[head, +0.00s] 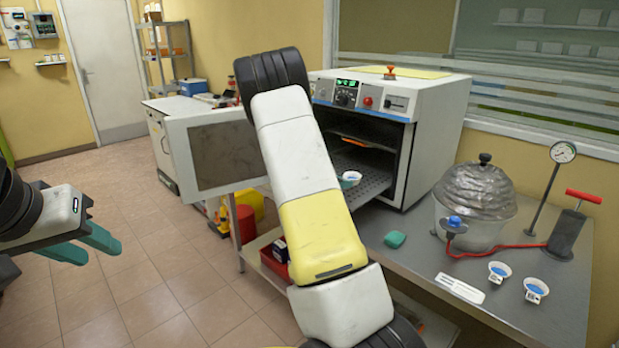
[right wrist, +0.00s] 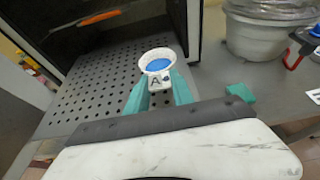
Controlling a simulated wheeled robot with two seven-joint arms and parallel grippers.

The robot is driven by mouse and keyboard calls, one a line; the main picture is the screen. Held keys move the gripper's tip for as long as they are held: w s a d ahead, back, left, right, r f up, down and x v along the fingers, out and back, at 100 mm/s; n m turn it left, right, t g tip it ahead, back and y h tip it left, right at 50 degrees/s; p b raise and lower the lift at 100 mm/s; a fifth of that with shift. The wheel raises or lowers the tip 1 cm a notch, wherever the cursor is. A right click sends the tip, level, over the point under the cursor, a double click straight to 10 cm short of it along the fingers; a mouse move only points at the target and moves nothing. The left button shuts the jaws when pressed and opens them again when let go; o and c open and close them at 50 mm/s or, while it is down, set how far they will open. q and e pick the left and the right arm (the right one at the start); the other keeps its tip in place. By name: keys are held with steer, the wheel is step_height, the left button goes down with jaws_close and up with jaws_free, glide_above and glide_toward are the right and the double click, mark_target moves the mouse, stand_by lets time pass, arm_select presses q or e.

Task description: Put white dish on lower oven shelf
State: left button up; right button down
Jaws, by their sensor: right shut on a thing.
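The white dish (right wrist: 146,66) has blue contents and a label with an "A". My right gripper (right wrist: 160,84) is shut on its near side, one teal finger on each side. In the right wrist view the dish appears over the perforated lower oven shelf (right wrist: 90,90); I cannot tell if it touches. In the head view the dish (head: 352,175) shows at the lower shelf (head: 372,183) in the open oven (head: 440,130), and my right arm hides most of the gripper. My left gripper (head: 103,250) is open and empty at the far left, away from the oven.
The oven door (head: 215,155) stands open to the left. On the table right of the oven are a teal block (head: 395,239), a glass desiccator (head: 475,205), a hand pump (head: 570,230), a gauge and two more dishes (head: 499,271) (head: 536,289). An upper shelf sits above the lower one.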

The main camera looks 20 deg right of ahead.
steer(key=w, duration=0.7)
steer(key=w+f, duration=0.1)
steer(key=w, duration=0.3)
steer(key=shift+w+d, duration=0.25)
steer(key=shift+w, duration=0.1)
steer(key=shift+w+f, duration=0.1)
steer(key=shift+f, duration=1.75)
steer(key=shift+f, duration=0.1)
steer(key=c, duration=1.1)
jaws_free()
